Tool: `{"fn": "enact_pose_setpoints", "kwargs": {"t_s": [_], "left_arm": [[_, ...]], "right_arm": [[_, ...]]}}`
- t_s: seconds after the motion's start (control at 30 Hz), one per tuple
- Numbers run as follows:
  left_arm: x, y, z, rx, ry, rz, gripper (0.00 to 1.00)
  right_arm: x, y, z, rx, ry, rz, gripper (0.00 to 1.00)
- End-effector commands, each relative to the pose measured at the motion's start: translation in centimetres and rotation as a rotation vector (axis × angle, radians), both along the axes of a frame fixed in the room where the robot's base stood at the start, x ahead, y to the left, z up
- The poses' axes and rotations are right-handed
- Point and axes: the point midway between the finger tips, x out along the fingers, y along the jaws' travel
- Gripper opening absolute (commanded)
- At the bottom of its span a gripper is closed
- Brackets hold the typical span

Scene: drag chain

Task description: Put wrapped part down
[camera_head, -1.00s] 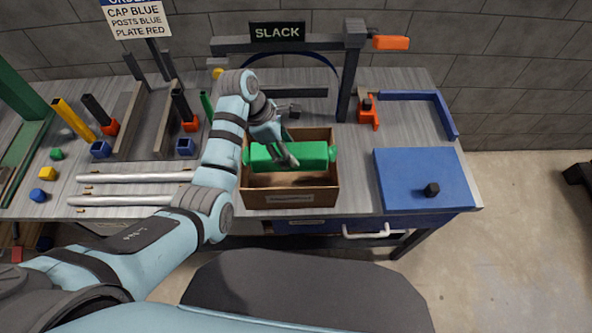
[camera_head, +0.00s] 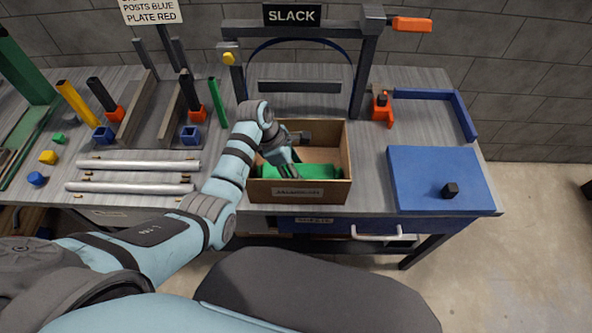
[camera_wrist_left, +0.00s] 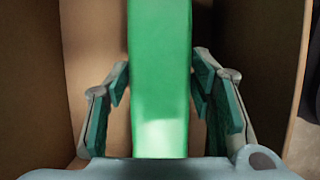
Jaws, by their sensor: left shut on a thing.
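The wrapped part is a long green block (camera_head: 315,172) inside an open cardboard box (camera_head: 335,193) on the bench. It lies crosswise, low in the box, with its lower side hidden behind the front wall. My left gripper (camera_head: 286,168) reaches down into the box and is shut on the green part. In the left wrist view the part (camera_wrist_left: 161,80) runs between the two fingers (camera_wrist_left: 162,90), with the box walls on both sides. Whether the part touches the box floor cannot be seen. My right gripper is not in view.
A dark frame with a SLACK sign (camera_head: 292,15) stands behind the box. A blue plate (camera_head: 430,175) with a black knob lies to the right. Silver rods (camera_head: 140,166) lie to the left. An orange block (camera_head: 382,108) stands behind right.

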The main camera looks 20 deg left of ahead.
Motion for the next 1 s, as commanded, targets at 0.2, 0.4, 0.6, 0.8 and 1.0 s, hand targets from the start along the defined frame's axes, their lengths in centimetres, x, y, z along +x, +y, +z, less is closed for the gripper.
{"fn": "enact_pose_setpoints", "kwargs": {"t_s": [0.2,0.4,0.6,0.8,1.0], "left_arm": [[0.0,0.0,-0.1,0.000,0.001,0.000,0.70],[0.0,0.0,-0.1,0.000,0.000,0.000,0.70],[0.0,0.4,1.2,0.000,-0.002,0.001,0.70],[-0.5,2.3,6.2,0.001,-0.004,0.001,0.70],[-0.9,4.0,10.4,0.000,-0.003,0.000,0.70]], "right_arm": [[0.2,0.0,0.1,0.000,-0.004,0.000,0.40],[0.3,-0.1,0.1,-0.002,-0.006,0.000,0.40],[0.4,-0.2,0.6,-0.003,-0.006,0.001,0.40],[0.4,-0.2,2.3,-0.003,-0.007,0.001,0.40],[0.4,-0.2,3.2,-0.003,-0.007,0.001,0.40]]}}
